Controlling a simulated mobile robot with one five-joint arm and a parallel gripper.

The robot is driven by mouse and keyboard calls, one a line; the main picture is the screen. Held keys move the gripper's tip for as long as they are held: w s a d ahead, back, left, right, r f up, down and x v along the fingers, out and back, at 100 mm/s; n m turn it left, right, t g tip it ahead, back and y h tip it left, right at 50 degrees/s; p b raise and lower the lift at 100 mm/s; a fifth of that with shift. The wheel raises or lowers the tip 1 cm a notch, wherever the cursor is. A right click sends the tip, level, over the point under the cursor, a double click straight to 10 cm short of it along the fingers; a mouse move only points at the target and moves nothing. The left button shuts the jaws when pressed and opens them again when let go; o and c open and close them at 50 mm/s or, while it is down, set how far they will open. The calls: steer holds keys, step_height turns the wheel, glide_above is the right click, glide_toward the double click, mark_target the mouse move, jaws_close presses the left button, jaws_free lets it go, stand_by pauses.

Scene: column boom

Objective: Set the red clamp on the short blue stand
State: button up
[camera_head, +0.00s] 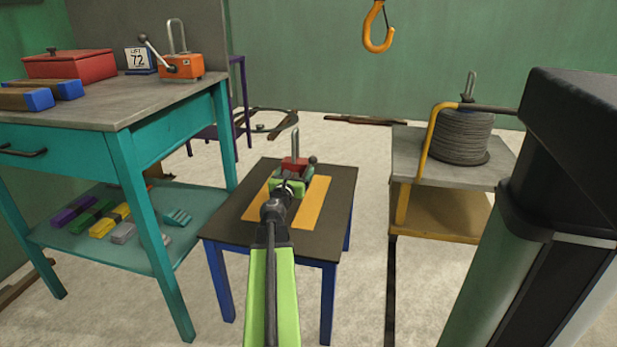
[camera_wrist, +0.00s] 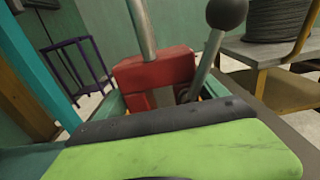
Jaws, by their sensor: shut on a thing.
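The red clamp (camera_head: 294,164) has an upright silver post and a lever with a dark ball knob. In the wrist view the red clamp (camera_wrist: 155,75) stands upright just beyond a green and black jaw. My gripper (camera_head: 292,178) is shut on the clamp, and its green jaws partly hide the clamp's lower part. The short blue stand (camera_head: 332,236) has a dark top with an orange strip and blue legs. The clamp appears over the far part of this top. I cannot tell whether its underside touches the top.
A teal bench (camera_head: 122,130) at left carries an orange clamp (camera_head: 180,66), a red box (camera_head: 70,65) and blue-ended bars. A grey-topped cart (camera_head: 405,160) with a cable reel (camera_head: 462,136) stands at right. An orange hook (camera_head: 377,32) hangs behind. Floor shows between the furniture.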

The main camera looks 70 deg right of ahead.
steer(key=w+f, duration=0.1)
steer(key=w+d+b, duration=0.1)
steer(key=shift+w+f, duration=0.35)
steer(key=shift+w, duration=0.05)
step_height(320, 180, down, 4)
steer(key=b, duration=0.4)
steer(key=shift+f, duration=0.15)
steer(key=o, duration=2)
steer(key=shift+r, duration=0.2)
